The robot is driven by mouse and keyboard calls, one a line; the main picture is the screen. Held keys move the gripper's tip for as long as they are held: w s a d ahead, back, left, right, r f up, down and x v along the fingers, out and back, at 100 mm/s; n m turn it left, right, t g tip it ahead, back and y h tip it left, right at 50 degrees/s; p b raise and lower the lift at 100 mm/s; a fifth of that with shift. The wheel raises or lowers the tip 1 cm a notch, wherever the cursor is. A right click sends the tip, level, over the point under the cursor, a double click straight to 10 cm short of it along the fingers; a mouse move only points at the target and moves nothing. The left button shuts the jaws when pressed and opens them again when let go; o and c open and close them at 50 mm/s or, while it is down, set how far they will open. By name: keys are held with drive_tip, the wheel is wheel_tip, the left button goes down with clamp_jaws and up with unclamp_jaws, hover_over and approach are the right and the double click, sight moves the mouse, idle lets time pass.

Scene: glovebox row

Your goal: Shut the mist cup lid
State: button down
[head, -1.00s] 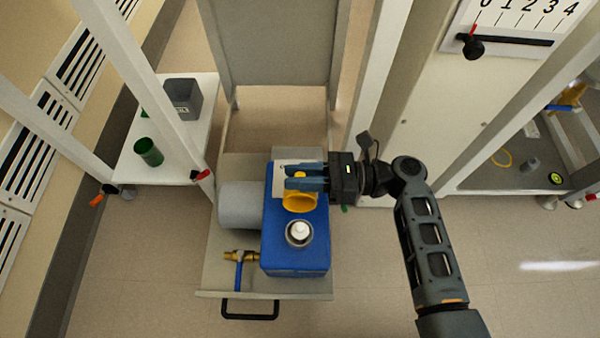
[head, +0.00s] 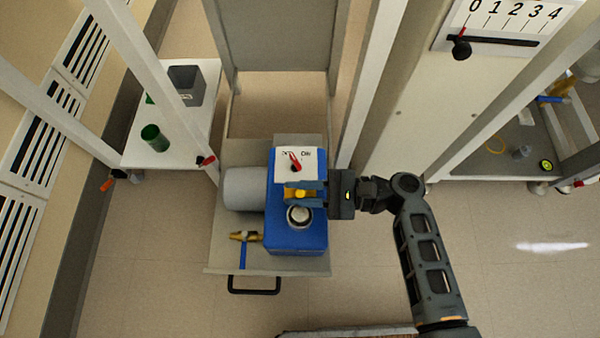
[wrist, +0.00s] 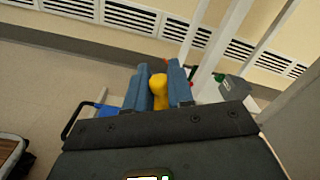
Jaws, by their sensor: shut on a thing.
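The blue box (head: 312,242) stands on a grey cart. On its top is a round whitish cup (head: 299,216), which I take for the mist cup. The yellow lid part (head: 299,194) shows just behind the cup, between the fingers of my gripper (head: 303,192). In the wrist view my gripper (wrist: 160,88) is shut on the yellow part (wrist: 159,93). The fingers reach in from the right over the box top and hide most of the lid. I cannot tell how far the lid covers the cup.
A white panel with a red pointer (head: 294,161) is behind the lid on the box. A grey cylinder (head: 243,189) lies left of the box, and a brass valve with a blue handle (head: 243,240) is in front. A white side shelf (head: 180,130) holds a green cup (head: 154,138).

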drive_tip(key=s+n, duration=0.1)
drive_tip(key=s+f+n, duration=0.1)
drive_tip(key=shift+s+n, duration=0.2)
drive_tip(key=shift+n, duration=0.2)
drive_tip(key=s+f+n+b, duration=0.2)
drive_tip(key=n, duration=0.1)
drive_tip(key=shift+s+f+n, duration=0.1)
drive_tip(key=shift+s+n, duration=0.15)
drive_tip(key=shift+n, duration=0.05)
drive_tip(key=f+n+b, duration=0.1)
drive_tip(key=s+f+n+b, duration=0.1)
drive_tip(key=shift+s+n, duration=0.2)
drive_tip(key=shift+n, duration=0.1)
drive_tip(key=shift+s+a+f+n+b, duration=0.1)
drive_tip(key=shift+s+f+n+b, duration=0.2)
drive_tip(key=shift+f+n+b, duration=0.55)
drive_tip(key=shift+s+f+n+b, duration=0.35)
drive_tip(key=shift+n+b, duration=0.25)
drive_tip(key=shift+n, duration=0.45)
drive_tip(key=shift+f, duration=0.1)
drive_tip(key=c, duration=1.1)
unclamp_jaws()
drive_tip(key=shift+o, duration=0.2)
drive_tip(key=d+p, duration=0.1)
drive_tip(key=d, duration=0.6)
drive_tip(key=shift+d+p, duration=0.35)
drive_tip(key=shift+d, duration=0.05)
